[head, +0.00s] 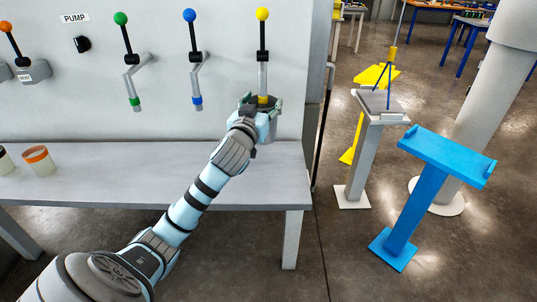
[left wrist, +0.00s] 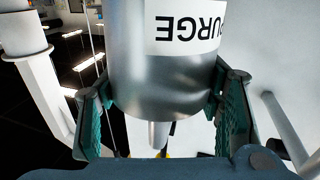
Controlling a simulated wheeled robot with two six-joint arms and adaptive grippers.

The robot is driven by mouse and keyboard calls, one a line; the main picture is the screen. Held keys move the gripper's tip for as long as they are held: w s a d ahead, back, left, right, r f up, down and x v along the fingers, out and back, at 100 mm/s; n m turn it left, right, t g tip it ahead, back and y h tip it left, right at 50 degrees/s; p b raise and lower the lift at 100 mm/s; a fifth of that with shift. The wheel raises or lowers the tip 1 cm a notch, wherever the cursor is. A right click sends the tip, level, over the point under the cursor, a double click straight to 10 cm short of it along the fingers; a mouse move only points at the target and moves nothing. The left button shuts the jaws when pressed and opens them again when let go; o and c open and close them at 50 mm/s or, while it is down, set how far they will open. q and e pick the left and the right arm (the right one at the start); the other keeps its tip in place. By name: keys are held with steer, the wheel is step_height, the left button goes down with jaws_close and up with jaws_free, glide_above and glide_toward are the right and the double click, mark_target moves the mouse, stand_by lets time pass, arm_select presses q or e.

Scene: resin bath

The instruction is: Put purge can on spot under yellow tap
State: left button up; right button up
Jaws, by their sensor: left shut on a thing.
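The yellow tap (head: 263,72) is on the wall panel at the right, with a yellow ball knob on a black lever and a grey pipe running down. My left gripper (head: 262,104) is at the lower end of this pipe, above the bench. In the left wrist view the gripper (left wrist: 165,105) is shut on the purge can (left wrist: 170,75), a shiny metal cylinder with a white label whose word PURGE appears upside down. In the head view my gripper and arm hide most of the can. The spot under the tap cannot be made out. My right gripper is not in view.
The grey bench (head: 150,175) is mostly clear. Two cups, one orange-rimmed (head: 39,161), stand at its left. Green (head: 121,50) and blue (head: 190,50) taps are to the left. A blue stand (head: 420,190) and a grey pedestal (head: 362,150) stand right of the bench.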

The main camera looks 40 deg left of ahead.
arm_select(q)
step_height(320, 180, down, 10)
steer(key=shift+w+r+b, duration=0.1)
steer(key=shift+r+b, duration=0.05)
steer(key=shift+b, duration=0.9)
steer(key=o, duration=1.6)
steer(key=v, duration=1.2)
steer(key=shift+a, duration=0.1)
